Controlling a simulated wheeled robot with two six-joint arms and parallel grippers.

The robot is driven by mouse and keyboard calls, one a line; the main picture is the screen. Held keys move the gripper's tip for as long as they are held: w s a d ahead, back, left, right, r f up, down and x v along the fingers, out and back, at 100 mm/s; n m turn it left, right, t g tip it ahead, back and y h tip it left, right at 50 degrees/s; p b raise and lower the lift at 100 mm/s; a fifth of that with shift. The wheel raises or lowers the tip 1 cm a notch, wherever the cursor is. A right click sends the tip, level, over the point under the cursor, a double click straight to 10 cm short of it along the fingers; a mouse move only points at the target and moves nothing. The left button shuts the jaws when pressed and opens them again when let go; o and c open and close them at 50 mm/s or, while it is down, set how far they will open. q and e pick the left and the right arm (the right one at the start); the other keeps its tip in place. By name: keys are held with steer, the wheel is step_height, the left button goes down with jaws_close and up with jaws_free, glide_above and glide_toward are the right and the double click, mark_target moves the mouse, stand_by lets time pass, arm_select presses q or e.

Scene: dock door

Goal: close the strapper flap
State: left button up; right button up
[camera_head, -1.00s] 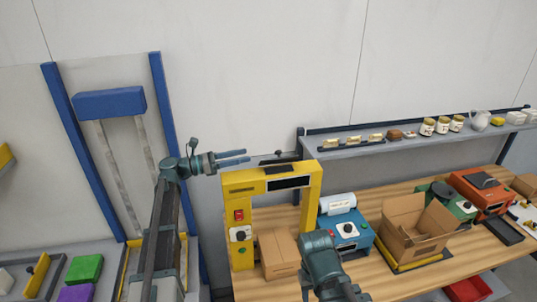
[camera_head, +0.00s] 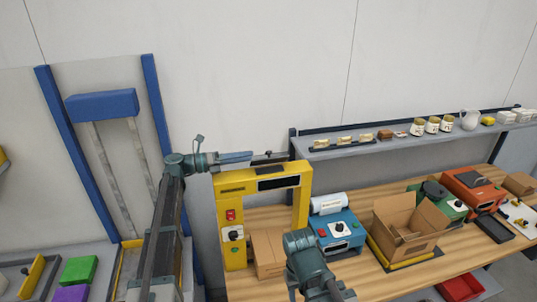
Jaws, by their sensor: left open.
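The strapper (camera_head: 230,209) is a yellow arch on the wooden bench, with a dark slot in its top beam. A thin dark bar with a small knob (camera_head: 275,158) shows above the beam and looks like the raised flap seen nearly edge-on. My left gripper (camera_head: 250,157) comes in from the left at the height of this bar. Its fingers are seen side-on and overlap. The tips are at the bar's left end in the picture; I cannot tell if they touch. My right arm (camera_head: 304,250) rises in front of the bench; its gripper does not show.
A cardboard box (camera_head: 269,254) stands within the arch. To the right are a blue machine (camera_head: 338,231), an open carton (camera_head: 405,232) and an orange machine (camera_head: 472,190). A shelf (camera_head: 375,147) with jars runs behind. The wall above the strapper is clear.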

mark_target(269, 156)
arm_select(q)
steer(key=x, duration=0.8)
steer(key=shift+w+d, duration=0.1)
steer(key=shift+d, duration=0.25)
jaws_close()
stand_by(1.0)
